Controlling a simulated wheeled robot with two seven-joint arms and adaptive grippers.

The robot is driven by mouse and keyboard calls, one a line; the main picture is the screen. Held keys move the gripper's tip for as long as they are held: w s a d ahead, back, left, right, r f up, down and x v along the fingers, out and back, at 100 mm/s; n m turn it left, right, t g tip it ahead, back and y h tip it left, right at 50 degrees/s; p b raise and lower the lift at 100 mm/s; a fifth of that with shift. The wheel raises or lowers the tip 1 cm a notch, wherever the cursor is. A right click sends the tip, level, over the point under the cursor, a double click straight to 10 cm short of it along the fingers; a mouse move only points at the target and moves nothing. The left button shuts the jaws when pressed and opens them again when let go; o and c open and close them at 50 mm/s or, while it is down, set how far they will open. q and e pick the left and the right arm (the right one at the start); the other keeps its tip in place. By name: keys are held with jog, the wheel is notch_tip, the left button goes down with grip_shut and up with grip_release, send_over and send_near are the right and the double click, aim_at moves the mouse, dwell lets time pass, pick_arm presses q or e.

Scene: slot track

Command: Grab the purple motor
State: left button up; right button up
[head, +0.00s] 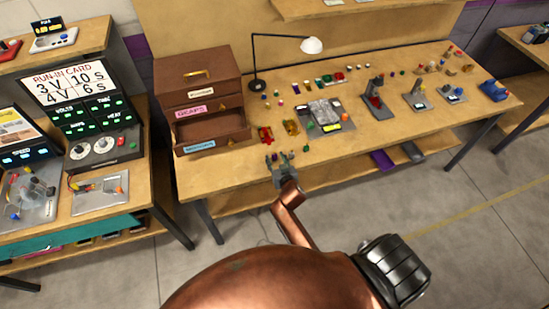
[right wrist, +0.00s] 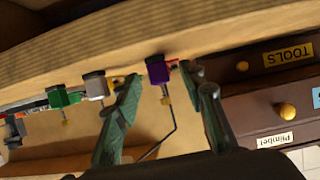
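The purple motor (right wrist: 158,70) shows in the right wrist view, with a dark cap at one end and a yellow tip at the other. My right gripper (right wrist: 166,84) is open. In the head view my right gripper (head: 279,160) is at the front edge of the workbench (head: 225,170), right of the brown drawer cabinet. My left gripper is not in view.
In the right wrist view a green motor (right wrist: 58,97) and a white motor (right wrist: 95,87) sit left of the purple one. The brown cabinet (head: 200,95) has an open drawer. A lamp (head: 311,46) and several small parts occupy the bench behind my gripper.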

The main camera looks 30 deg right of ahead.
jog(key=shift+x, duration=1.15)
jog(key=shift+s, duration=0.1)
grip_shut()
